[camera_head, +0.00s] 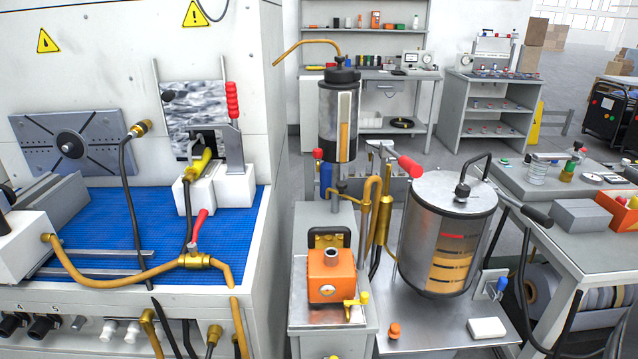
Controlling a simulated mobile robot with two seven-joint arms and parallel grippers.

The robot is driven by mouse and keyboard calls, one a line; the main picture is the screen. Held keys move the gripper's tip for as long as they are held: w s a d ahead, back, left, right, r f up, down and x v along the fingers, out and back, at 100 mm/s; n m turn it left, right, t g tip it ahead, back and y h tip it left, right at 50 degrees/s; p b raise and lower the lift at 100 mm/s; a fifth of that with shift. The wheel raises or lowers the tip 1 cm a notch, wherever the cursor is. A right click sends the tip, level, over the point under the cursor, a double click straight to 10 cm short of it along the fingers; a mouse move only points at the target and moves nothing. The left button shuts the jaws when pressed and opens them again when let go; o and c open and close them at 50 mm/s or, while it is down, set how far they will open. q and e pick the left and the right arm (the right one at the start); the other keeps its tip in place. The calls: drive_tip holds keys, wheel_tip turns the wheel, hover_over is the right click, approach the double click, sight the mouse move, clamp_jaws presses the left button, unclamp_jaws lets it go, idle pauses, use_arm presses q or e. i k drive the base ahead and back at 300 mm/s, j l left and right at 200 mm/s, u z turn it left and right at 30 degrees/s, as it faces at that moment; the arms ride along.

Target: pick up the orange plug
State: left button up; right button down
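A small orange plug (394,331) stands on the grey metal bench top (440,322), near its front left corner. It is in front of the large steel tank and to the right of the orange pump box. Nothing touches it from above and it is fully visible. Neither of my grippers shows in the head view.
The orange pump box (331,275) with a brass valve (355,304) stands left of the plug. The steel tank (447,235) rises behind it. A white block (487,328) lies to the right. Bare bench lies between plug and block.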

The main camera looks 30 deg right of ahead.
sight(393, 333)
drive_tip(key=z, duration=1.65)
drive_tip(key=i+l+u, duration=0.55)
drive_tip(key=i+u, duration=0.2)
drive_tip(key=i+l+u, duration=0.2)
drive_tip(key=l+u, duration=0.15)
